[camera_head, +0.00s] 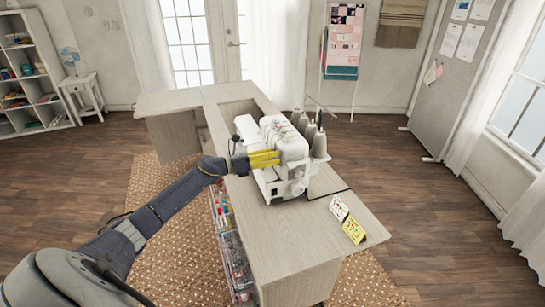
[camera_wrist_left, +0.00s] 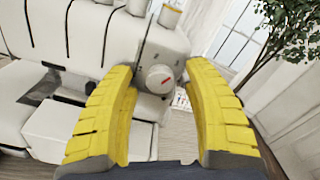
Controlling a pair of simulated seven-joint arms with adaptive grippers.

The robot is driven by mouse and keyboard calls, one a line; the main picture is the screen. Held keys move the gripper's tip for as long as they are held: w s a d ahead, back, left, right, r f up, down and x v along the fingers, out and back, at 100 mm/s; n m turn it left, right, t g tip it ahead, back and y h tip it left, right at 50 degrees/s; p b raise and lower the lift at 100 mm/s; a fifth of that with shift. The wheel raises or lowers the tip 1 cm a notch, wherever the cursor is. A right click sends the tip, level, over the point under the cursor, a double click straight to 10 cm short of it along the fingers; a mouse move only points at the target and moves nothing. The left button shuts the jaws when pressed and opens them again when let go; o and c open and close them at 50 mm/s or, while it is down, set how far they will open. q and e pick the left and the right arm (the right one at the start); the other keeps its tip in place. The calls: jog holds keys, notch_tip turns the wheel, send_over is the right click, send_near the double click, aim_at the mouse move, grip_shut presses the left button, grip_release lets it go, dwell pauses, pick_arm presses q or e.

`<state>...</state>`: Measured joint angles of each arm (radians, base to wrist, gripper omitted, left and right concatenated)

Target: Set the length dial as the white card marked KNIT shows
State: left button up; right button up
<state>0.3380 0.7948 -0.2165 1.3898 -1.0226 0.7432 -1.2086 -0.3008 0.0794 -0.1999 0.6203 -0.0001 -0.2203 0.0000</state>
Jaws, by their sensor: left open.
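The white sewing machine (camera_head: 290,145) stands on the wooden cabinet top. In the left wrist view, a round light-grey dial (camera_wrist_left: 158,78) with a short red mark sits on the machine's end face. My left gripper (camera_head: 277,158) has yellow fingers and is at the machine's near side. In the wrist view its fingers (camera_wrist_left: 160,70) are spread on either side of the dial, with nothing held. I cannot tell whether they touch it. My right gripper is not in view.
Several thread cones (camera_head: 314,135) rise behind the machine. The cabinet top (camera_head: 290,235) is clear in front. Clear drawers (camera_head: 232,245) with coloured contents line the cabinet's left side.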

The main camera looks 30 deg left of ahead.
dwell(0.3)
pick_arm(q)
grip_shut()
jog(key=shift+w+r, duration=0.1)
jog(key=shift+r, duration=0.05)
dwell(0.8)
jog(key=shift+a+n, duration=0.1)
jog(key=shift+n, duration=0.3)
jog(key=shift+a+n, duration=0.15)
jog(key=shift+n, duration=11.35)
jog(key=shift+f, duration=0.2)
